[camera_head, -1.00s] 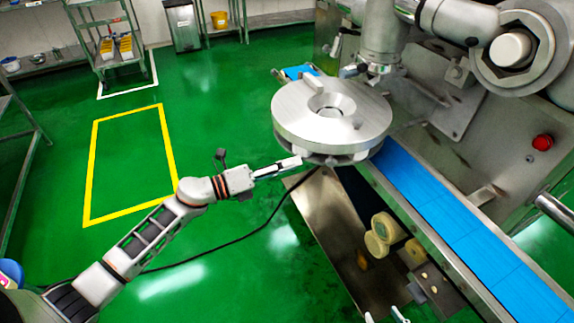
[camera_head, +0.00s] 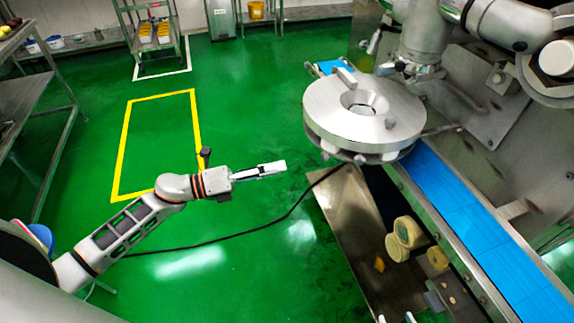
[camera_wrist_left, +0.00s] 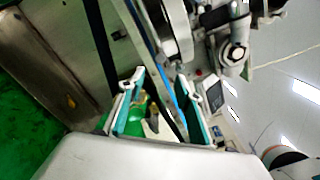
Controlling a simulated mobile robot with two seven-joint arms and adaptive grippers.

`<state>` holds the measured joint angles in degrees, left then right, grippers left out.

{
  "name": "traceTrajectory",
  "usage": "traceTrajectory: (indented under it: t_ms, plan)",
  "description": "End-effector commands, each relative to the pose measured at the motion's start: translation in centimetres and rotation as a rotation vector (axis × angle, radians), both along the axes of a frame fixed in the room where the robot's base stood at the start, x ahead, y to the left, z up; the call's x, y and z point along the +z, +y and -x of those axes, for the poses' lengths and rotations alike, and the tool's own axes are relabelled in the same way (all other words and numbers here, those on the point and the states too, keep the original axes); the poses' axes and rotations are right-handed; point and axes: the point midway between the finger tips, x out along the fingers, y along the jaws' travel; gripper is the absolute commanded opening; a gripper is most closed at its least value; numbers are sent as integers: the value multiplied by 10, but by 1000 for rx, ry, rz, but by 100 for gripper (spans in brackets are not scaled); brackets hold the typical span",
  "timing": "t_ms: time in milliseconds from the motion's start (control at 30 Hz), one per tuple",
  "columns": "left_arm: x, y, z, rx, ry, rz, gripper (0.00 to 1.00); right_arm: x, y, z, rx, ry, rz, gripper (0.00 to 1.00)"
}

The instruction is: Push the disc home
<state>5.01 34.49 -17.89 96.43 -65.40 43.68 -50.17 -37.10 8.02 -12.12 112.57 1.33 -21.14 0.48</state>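The disc edge (camera_wrist_left: 181,30) shows at the top there. Two pale fingertips of my right gripper (camera_head: 396,319) just show at the bottom edge, apart; the rest is cut off.
A blue conveyor belt (camera_head: 465,215) runs beneath the disc to the lower right. Round cream-coloured parts (camera_head: 408,232) lie beside a metal plate (camera_head: 350,225). A black cable (camera_head: 290,212) crosses the floor. Green floor left of the machine is open.

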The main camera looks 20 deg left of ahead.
Motion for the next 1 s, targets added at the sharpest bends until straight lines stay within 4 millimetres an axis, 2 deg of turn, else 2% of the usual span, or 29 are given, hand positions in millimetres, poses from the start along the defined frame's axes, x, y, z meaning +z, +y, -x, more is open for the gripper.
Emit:
traceTrajectory:
  t_ms: [433, 800, 1000]
  plan:
    - [0, 2, 3, 3, -4, 6, 34, 1, 0, 0, 0, -1, -1, 40]
    - [-8, -40, -1, 204, -106, 159, 34, 22, 1, -6, -1, -17, -5, 40]
    - [-19, -52, 0, 301, -127, 190, 34, 27, 1, -7, -2, -19, -5, 40]
